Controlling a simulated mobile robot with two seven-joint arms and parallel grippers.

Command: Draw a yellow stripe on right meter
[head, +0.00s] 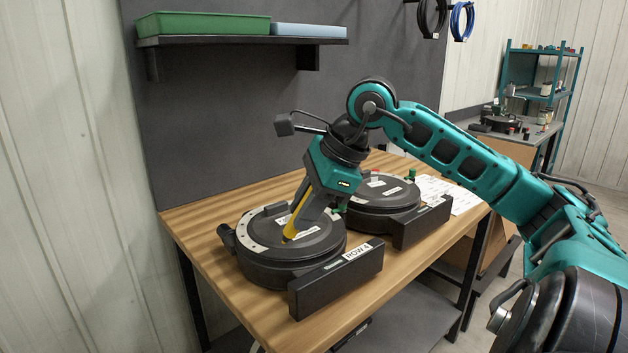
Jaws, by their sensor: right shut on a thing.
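Two round black seed meters stand side by side on the wooden table. Contact cannot be told. The gripper hides part of both meters. I see no clear yellow stripe on the right meter. My left gripper is out of view.
White papers (440,191) lie right of the right meter on the table (205,221). A shelf (240,41) above holds a green tray (203,24) and a blue one (308,30). Black and blue coils (462,21) hang at the upper right. The table's left end is clear.

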